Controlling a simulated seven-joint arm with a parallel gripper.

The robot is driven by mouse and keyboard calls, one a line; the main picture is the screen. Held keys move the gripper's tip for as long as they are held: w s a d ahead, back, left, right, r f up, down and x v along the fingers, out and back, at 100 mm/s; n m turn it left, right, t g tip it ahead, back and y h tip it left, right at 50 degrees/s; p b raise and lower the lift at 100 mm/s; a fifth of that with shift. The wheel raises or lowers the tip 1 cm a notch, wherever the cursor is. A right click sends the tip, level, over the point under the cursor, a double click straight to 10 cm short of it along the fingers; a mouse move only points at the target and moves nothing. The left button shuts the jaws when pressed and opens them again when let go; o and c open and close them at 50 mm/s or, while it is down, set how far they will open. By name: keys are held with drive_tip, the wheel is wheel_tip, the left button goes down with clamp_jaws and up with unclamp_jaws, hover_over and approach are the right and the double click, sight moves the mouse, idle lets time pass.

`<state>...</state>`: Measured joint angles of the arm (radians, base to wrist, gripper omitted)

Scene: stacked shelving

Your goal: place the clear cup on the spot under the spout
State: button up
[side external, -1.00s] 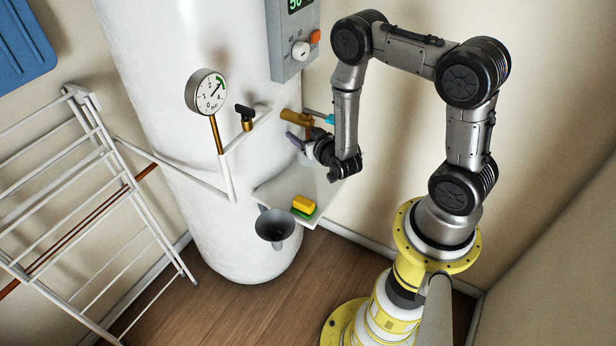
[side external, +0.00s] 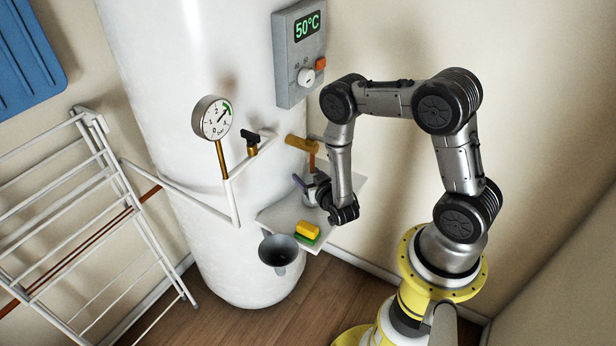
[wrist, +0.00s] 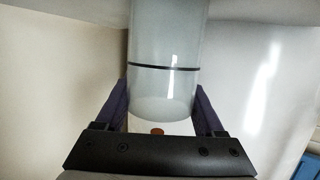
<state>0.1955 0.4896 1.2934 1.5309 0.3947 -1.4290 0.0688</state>
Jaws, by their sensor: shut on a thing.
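My gripper (wrist: 161,92) has its purple fingers on both sides of the clear cup (wrist: 165,75), which has a dark line around it. The gripper (side external: 309,188) also shows in the side view, low over the white shelf (side external: 272,219), below the brass spout (side external: 300,143) with its copper pipe pointing down. The cup is small and mostly hidden there. I cannot tell whether its base touches the shelf. The spot under the spout is hidden by the gripper in the side view. A small brown patch (wrist: 157,131) shows beyond the gripper in the wrist view.
A yellow and green sponge (side external: 307,231) lies on the shelf's front part, beside a grey funnel-like cup (side external: 278,251) at its edge. A pressure gauge (side external: 212,118) and valve (side external: 250,140) stand on pipes at left. The tank (side external: 180,110) rises behind; a drying rack (side external: 80,220) stands left.

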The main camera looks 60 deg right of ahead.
drive_tip(key=shift+f, duration=0.15)
drive_tip(key=o, duration=1.2)
drive_tip(key=v, duration=1.2)
